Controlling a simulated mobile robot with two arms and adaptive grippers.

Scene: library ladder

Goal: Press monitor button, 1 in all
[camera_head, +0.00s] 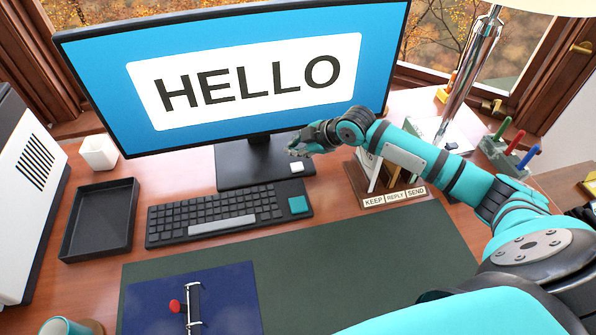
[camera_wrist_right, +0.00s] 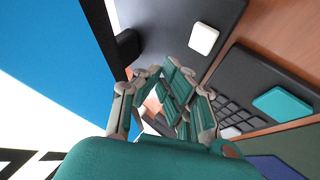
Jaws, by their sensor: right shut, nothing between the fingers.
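The monitor (camera_head: 240,115) stands at the back of the desk, its blue screen lit with a white panel reading HELLO. A small white square button (camera_head: 296,167) sits on the right front of its dark base (camera_head: 240,172). The button also shows in the right wrist view (camera_wrist_right: 203,38). My right gripper (camera_head: 298,148) is shut and empty, in front of the screen's lower edge and just above the button in the head view. In the wrist view its fingers (camera_wrist_right: 170,88) are apart from the button. I cannot tell the exact gap. My left gripper is not in view.
A keyboard (camera_head: 215,213) with a teal key lies in front of the base. A KEEP/REPLY/SEND sorter (camera_head: 395,200) stands right, below my forearm. A blue folder (camera_head: 232,295) lies on the green mat (camera_head: 350,265).

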